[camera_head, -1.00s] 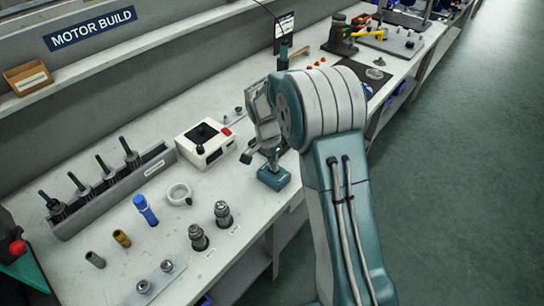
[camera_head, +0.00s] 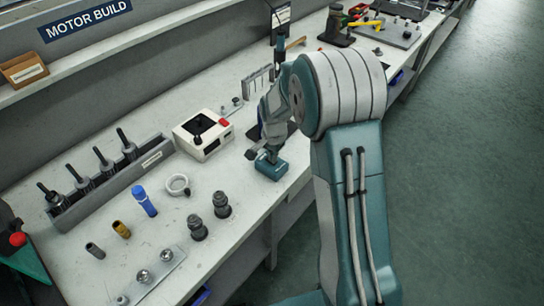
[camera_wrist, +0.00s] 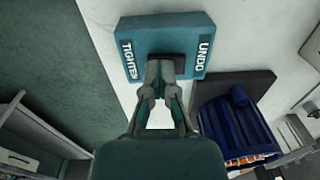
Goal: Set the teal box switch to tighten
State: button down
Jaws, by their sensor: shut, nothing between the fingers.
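The teal box (camera_head: 271,165) stands near the front edge of the bench, just below my arm's end in the head view. In the wrist view the teal box (camera_wrist: 168,32) carries white labels, TIGHTEN (camera_wrist: 129,60) on the left and UNDO (camera_wrist: 203,54) on the right. A dark part (camera_wrist: 181,64) shows on its near face between the labels, mostly behind my fingertips. My gripper (camera_wrist: 161,78) is shut and empty, its tips at this dark part. I cannot tell whether they touch it, and the switch's setting is hidden.
The green floor (camera_head: 470,190) beside the bench is clear.

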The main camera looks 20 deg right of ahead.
jog(key=shift+s+f, duration=0.25)
jog(key=shift+f, duration=0.2)
jog(key=shift+w+a, duration=0.3)
jog(key=shift+w, duration=0.25)
jog(key=shift+r, duration=0.2)
notch_tip(320, 180, up, 14)
jog(key=s+d, duration=0.2)
jog(key=shift+a, duration=0.25)
jog(key=shift+s+d, duration=0.1)
